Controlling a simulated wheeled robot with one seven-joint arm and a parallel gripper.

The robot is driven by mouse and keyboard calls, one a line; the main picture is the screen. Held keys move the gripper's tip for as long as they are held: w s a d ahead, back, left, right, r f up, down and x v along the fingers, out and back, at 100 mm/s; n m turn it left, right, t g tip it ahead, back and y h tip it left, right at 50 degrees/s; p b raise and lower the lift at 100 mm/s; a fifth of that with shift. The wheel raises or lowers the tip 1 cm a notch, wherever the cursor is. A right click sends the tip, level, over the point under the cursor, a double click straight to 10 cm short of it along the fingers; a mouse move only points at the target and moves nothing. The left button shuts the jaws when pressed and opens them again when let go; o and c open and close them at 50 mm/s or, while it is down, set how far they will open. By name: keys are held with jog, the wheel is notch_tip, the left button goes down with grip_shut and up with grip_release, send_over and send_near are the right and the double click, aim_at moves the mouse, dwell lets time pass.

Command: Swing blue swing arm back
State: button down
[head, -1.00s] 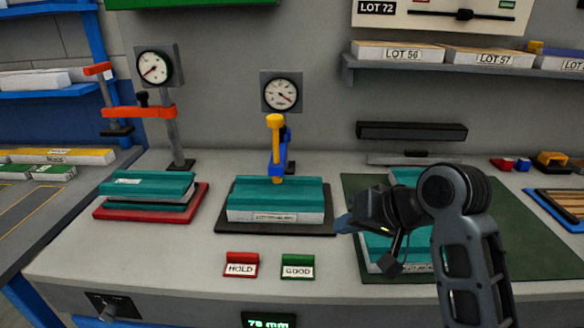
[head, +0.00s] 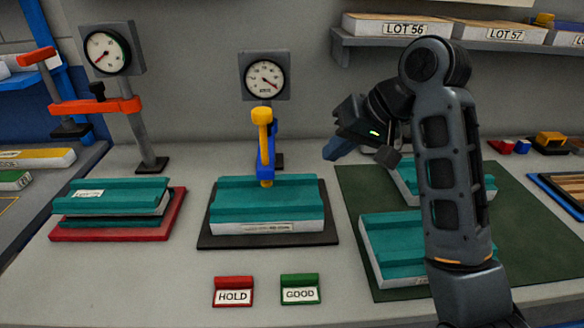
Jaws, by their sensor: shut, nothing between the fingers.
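The blue swing arm (head: 265,158) stands in the middle of the bench, below a round dial gauge (head: 265,78). It points forward over a teal-topped panel (head: 230,203) on a black base (head: 325,235).
An orange swing arm (head: 95,106) with its own gauge (head: 108,50) stands left, near teal panels on a red base (head: 110,233). Red HOLD (head: 233,291) and green GOOD (head: 300,289) signs stand in front. More teal panels lie on a green mat (head: 355,185) at right.

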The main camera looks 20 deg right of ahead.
jog(key=x, duration=0.9)
jog(key=shift+w+a+f, duration=0.1)
jog(key=shift+a+f, duration=0.05)
jog(key=shift+f, duration=0.05)
jog(key=a, duration=0.1)
jog(key=w+a+p, duration=0.1)
jog(key=a, duration=0.1)
jog(key=shift+w+f, duration=0.1)
jog(key=shift+w+a+f, duration=0.1)
jog(key=shift+w+a, duration=0.05)
jog(key=shift+a, duration=0.3)
